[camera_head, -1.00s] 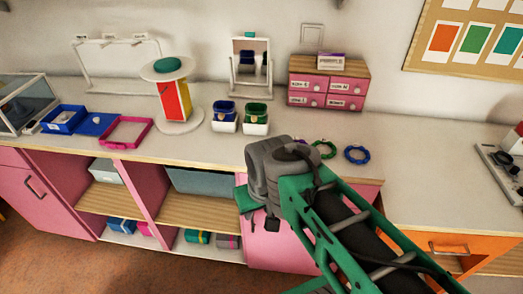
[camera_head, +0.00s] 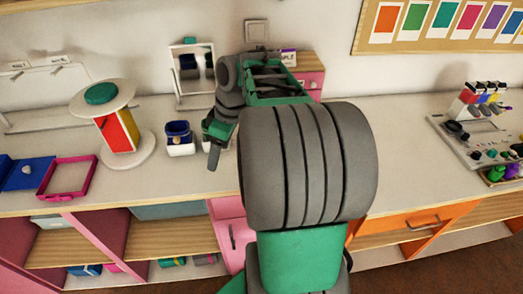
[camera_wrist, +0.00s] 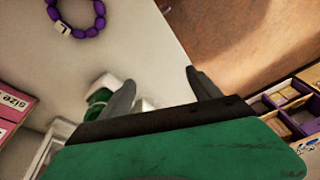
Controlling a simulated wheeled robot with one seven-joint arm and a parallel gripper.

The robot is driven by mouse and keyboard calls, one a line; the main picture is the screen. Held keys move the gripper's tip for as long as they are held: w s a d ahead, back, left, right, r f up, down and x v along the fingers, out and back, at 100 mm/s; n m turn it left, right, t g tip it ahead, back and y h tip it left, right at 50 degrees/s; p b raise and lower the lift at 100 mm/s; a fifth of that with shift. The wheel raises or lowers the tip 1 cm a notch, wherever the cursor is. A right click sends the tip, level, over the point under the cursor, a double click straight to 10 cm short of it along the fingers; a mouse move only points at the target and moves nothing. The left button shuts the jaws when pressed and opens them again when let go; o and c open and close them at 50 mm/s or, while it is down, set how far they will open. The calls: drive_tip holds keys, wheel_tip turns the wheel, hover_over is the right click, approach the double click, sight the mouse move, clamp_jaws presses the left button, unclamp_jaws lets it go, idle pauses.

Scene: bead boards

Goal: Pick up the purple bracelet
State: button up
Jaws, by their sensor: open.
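The purple bracelet (camera_wrist: 79,33) is a ring of purple beads with one pale lettered bead. It lies on the pale counter at the top left of the wrist view, partly cut off by the frame edge. My gripper (camera_wrist: 160,78) is open, with nothing between its fingers, and the bracelet is apart from it, beyond the left finger. In the head view my gripper (camera_head: 214,150) hangs over the counter beside the white jewel boxes. My arm hides the bracelet there.
A white box with a blue inside (camera_head: 180,140) stands left of my gripper. Pink drawers (camera_head: 312,82) are behind my arm, and a control panel (camera_head: 475,135) stands at the right. The counter between (camera_head: 405,150) is clear. The wrist view shows a compartment tray (camera_wrist: 305,105).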

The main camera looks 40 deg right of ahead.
drive_tip(key=shift+o, duration=0.7)
drive_tip(key=d+n, duration=0.2)
drive_tip(key=d, duration=0.6)
drive_tip(key=shift+s+y+p, duration=0.3)
drive_tip(key=shift+s+y, duration=0.1)
drive_tip(key=o, duration=0.4)
drive_tip(key=s+d+n, duration=0.1)
drive_tip(key=d, duration=0.2)
drive_tip(key=s+d+n, duration=0.1)
drive_tip(key=s+d, duration=0.1)
drive_tip(key=s+d+n+y, duration=0.1)
drive_tip(key=d, duration=0.2)
drive_tip(key=shift+s+d+f+p, duration=0.3)
drive_tip(key=shift+d+f, duration=0.05)
drive_tip(key=shift+f, duration=0.05)
drive_tip(key=x, duration=0.7)
drive_tip(key=shift+w+d+f, duration=0.1)
drive_tip(key=shift+w+f, duration=0.15)
drive_tip(key=c, duration=1.3)
